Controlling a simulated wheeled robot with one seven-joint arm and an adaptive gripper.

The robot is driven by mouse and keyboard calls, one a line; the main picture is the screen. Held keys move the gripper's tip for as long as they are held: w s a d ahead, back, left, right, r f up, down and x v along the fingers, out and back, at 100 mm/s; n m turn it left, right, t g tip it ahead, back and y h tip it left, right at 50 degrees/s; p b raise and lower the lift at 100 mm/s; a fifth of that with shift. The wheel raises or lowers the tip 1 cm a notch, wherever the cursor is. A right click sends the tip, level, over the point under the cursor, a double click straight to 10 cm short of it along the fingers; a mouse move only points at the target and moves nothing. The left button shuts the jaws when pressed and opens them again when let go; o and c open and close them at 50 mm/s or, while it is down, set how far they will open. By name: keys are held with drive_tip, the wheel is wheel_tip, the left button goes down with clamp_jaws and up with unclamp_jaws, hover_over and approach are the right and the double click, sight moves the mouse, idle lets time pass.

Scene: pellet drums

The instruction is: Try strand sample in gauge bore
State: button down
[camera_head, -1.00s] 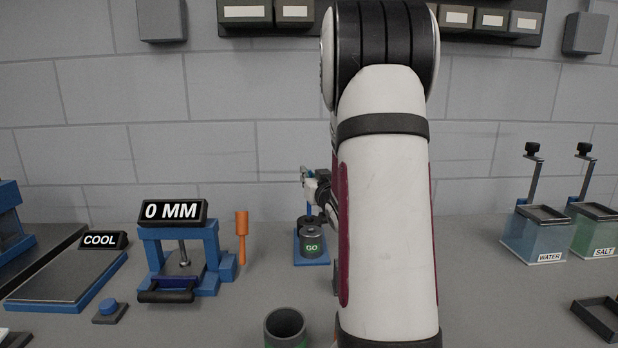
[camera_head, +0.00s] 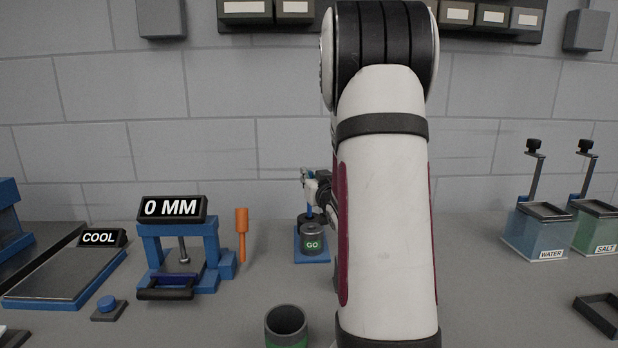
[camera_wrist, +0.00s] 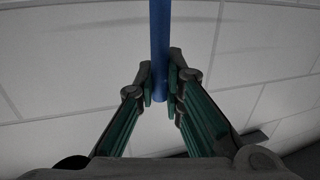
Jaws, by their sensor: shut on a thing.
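My gripper (camera_head: 308,178) is shut on a thin blue strand (camera_wrist: 159,40), which stands upright between the fingertips in the wrist view. The wrist view also shows my gripper (camera_wrist: 160,86) close up. In the head view a short blue piece of the strand (camera_head: 308,207) shows below the fingers, over the back of the gauge. The gauge has a dark cylinder marked GO (camera_head: 312,238) on a blue base (camera_head: 311,258), with a second dark cylinder behind it. I cannot tell whether the strand's lower end is inside a bore.
Left of the gauge stand an orange-handled tool (camera_head: 241,225), a blue press reading 0 MM (camera_head: 208,252) and a COOL plate (camera_head: 62,280). An open dark cup (camera_head: 286,325) is in front. Water (camera_head: 535,238) and salt (camera_head: 597,235) tanks stand at right. My arm hides the middle.

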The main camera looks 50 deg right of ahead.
drive_tip(key=shift+f+b, duration=0.55)
drive_tip(key=shift+f, duration=0.2)
idle(1.2)
